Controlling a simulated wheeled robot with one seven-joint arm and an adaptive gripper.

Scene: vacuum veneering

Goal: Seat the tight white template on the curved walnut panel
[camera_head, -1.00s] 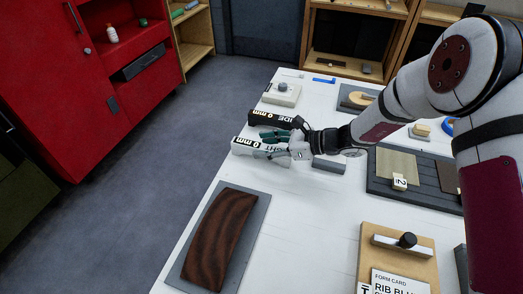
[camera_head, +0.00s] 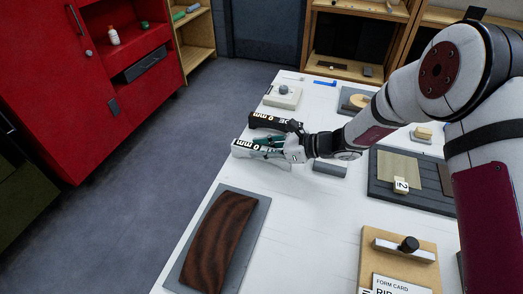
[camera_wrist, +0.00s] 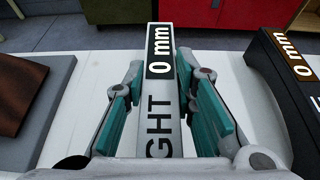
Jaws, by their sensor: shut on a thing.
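The white template, a bar with a black "0 mm" label (camera_head: 243,147), lies at the table's left edge. In the wrist view the white template (camera_wrist: 166,102) runs lengthwise between the teal finger pads, with "GHT" readable on its top. My gripper (camera_head: 268,141) is shut on it, one finger on each side; it also shows in the wrist view (camera_wrist: 162,82). The curved walnut panel (camera_head: 221,243) lies on a grey board (camera_head: 258,207) nearer the camera. Its edge shows at the left of the wrist view (camera_wrist: 30,100). I cannot tell whether the template is clear of the table.
A black template (camera_head: 264,121) stands close beside the white one, on its far side.

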